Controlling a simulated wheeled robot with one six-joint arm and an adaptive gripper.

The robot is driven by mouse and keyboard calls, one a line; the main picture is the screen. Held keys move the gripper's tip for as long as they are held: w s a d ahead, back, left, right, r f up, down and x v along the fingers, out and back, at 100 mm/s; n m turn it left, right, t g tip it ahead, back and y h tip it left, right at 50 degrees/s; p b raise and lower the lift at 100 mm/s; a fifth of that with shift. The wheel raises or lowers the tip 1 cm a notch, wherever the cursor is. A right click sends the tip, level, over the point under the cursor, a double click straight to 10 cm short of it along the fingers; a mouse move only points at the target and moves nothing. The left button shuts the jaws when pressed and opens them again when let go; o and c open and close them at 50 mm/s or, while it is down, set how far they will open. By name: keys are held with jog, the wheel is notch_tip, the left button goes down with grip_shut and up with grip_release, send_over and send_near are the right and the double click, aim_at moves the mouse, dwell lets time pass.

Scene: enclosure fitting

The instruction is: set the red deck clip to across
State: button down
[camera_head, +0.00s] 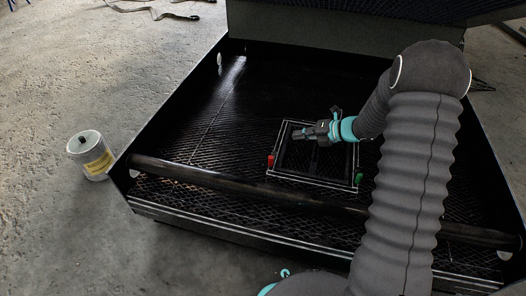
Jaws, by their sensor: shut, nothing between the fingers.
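The red deck clip (271,160) is a small red piece at the left side of a white-edged square frame (314,184) on the black mesh deck. It looks upright in the picture, but it is too small to tell which way it is set. A green clip (359,178) sits at the frame's lower right corner. My gripper (296,134) is shut and empty. It points left over the upper left part of the frame, above and to the right of the red clip and apart from it. My arm comes in from the right.
The black deck (190,105) has raised side walls. A dark round bar (225,181) crosses it in front of the frame. A white bucket (91,154) with a yellow label stands on the concrete floor to the left. The deck left of the frame is clear.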

jog(key=w+a+r+m+t+h+p, duration=0.1)
jog(key=w+a+m+h+p, duration=0.2)
jog(key=a, duration=0.5)
jog(key=w+a+r+m+t+h+p, duration=0.1)
jog(key=w+a+r+m+h, duration=0.2)
jog(key=a, duration=0.5)
jog(key=w+a+m+t+h+p, duration=0.25)
jog(key=w+a, duration=0.25)
jog(key=a, duration=0.4)
jog(key=s+d+m+g+h, duration=0.2)
jog(key=s+d+m+g, duration=0.1)
jog(key=s+m+g, duration=0.1)
jog(key=s+d+m+g+h, duration=0.3)
jog(key=s+m+g, duration=0.2)
jog(key=s, duration=0.4)
jog(key=shift+s+d+f+m, duration=0.15)
jog(key=shift+s+f+m, duration=0.2)
jog(key=shift+m, duration=0.2)
jog(key=shift+w+f+g+h, duration=0.1)
jog(key=shift+g+h, duration=0.15)
